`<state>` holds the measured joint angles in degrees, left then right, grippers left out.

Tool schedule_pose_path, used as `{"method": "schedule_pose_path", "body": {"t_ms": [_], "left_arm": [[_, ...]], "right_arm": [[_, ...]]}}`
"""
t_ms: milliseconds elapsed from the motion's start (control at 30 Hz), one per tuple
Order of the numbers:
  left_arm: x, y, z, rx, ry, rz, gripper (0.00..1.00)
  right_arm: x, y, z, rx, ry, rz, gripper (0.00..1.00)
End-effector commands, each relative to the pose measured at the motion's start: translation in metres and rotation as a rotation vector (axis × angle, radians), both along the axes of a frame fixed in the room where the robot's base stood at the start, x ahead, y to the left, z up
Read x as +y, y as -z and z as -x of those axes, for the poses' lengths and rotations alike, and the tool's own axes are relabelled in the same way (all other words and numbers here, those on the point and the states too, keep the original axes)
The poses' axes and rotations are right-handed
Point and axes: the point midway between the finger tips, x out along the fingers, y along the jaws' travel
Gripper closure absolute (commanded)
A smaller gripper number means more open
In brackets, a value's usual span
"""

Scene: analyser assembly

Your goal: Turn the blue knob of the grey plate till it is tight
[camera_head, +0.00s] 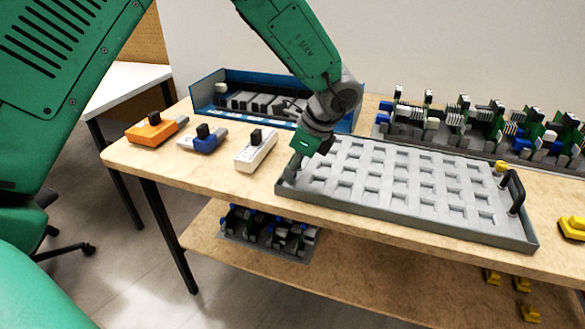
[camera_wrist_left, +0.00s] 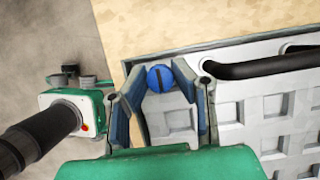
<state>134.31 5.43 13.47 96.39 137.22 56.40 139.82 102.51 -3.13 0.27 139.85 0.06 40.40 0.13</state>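The grey plate (camera_head: 408,238) lies on the wooden table in the head view, a shallow tray with rows of square recesses. The blue knob (camera_wrist_left: 160,78), round with a dark slot, shows at a corner of the plate in the left wrist view. My left gripper (camera_head: 308,146) reaches down at the plate's left end in the head view, where it hides the knob. In the left wrist view my left gripper (camera_wrist_left: 160,72) has its two blue-padded fingers on either side of the knob. Whether the pads press on it cannot be told.
A black handle (camera_head: 516,191) and a yellow knob (camera_head: 501,166) are at the plate's right end. A blue bin (camera_head: 210,89) stands behind. Orange (camera_head: 150,131), blue-grey (camera_head: 203,138) and white (camera_head: 256,152) connectors lie left. Circuit modules (camera_head: 460,118) stand at the back right.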

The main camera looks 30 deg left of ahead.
Motion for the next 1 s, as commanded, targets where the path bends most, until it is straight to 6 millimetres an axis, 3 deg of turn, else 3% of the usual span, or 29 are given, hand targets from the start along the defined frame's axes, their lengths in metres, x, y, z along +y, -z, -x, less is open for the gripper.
{"method": "schedule_pose_path", "body": {"t_ms": [267, 1000], "left_arm": [[-0.001, -0.001, 0.000, -0.001, 0.080, 0.002, 1.00], [-0.001, -0.001, 0.000, -0.004, 0.603, 0.002, 1.00]], "right_arm": [[0.000, -0.005, 0.000, 0.000, 0.000, 0.000, 0.60], [0.000, -0.023, 0.000, 0.000, 0.000, 0.000, 0.60]]}}
